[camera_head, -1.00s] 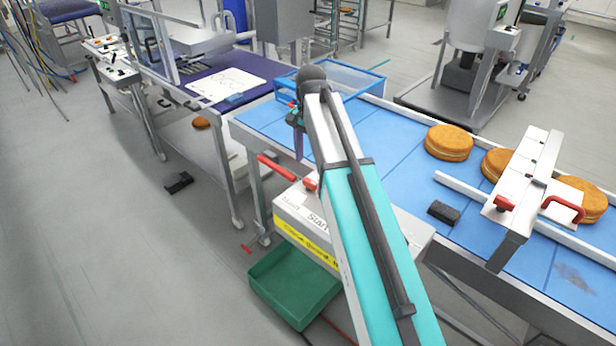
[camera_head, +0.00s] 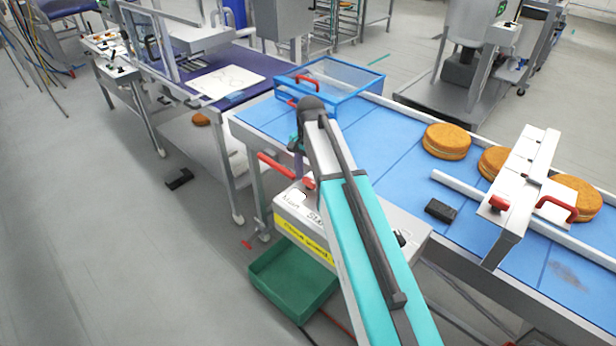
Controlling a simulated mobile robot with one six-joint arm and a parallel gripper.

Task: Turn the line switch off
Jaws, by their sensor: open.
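The grey control box (camera_head: 405,222) stands at the near side of the blue conveyor, with a yellow label and partly covered lettering. A red lever (camera_head: 275,164) sticks out at its upper left, and a smaller red part shows beside it. A black knob (camera_head: 401,238) shows on the right of the box top. I cannot tell which of these is the line switch. My gripper (camera_head: 297,168) points down near the red lever, just right of it in the picture. It is open, mostly hidden by my wrist and arm; contact with the lever cannot be told.
A blue-framed clear guard (camera_head: 345,97) with a red handle stands on the conveyor (camera_head: 262,118) behind my wrist. Filled rounds (camera_head: 447,141) and a white bridge (camera_head: 520,180) are at right. A black block (camera_head: 440,210) lies on the belt. A green bin (camera_head: 290,280) is below the box.

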